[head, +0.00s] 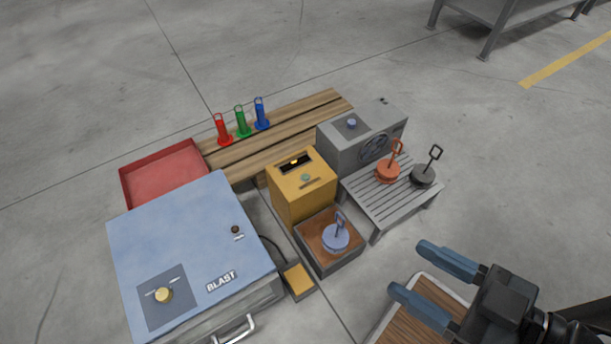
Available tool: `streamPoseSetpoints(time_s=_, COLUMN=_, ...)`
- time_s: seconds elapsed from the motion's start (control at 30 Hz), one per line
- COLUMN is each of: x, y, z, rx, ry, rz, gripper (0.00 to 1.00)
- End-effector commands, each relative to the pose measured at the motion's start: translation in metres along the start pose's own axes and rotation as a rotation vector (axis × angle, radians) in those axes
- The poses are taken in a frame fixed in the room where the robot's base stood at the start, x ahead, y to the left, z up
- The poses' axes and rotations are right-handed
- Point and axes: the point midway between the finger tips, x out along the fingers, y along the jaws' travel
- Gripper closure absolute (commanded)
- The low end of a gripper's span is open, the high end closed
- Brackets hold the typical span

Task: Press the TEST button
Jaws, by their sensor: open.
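No label reading TEST can be made out. A small dark round button (235,230) with a tiny unreadable white label sits on the blue BLAST cabinet (190,237). A greenish round button (305,177) is on top of the yellow box (299,205), beside a dark window with an orange light. A bluish round knob or button (351,123) is on the grey box (345,148). My gripper (411,269) is open and empty at the lower right, its two blue fingers pointing left, apart from all of these.
A yellow knob (163,295) is on the cabinet. A blue handled weight (336,237) stands in a brown-topped box; red (388,171) and black (424,175) ones stand on a slatted stand (377,207). A red tray (164,174) and coloured tags (242,124) are behind. A wood-topped surface (405,325) lies below my gripper.

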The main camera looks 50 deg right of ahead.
Motion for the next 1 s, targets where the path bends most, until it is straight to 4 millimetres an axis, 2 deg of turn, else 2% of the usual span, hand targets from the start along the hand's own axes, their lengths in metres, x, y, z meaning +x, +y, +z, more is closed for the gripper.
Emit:
streamPoseSetpoints(time_s=0.07, x=0.0000, y=0.0000, z=0.0000, rx=0.000, ry=0.000, rz=0.000, gripper=0.47)
streamPoseSetpoints(time_s=0.6, x=0.0000, y=0.0000, z=0.0000, rx=0.000, ry=0.000, rz=0.000, gripper=0.98)
streamPoseSetpoints(time_s=1.0, x=0.0000, y=0.0000, z=0.0000, rx=0.000, ry=0.000, rz=0.000, gripper=1.00)
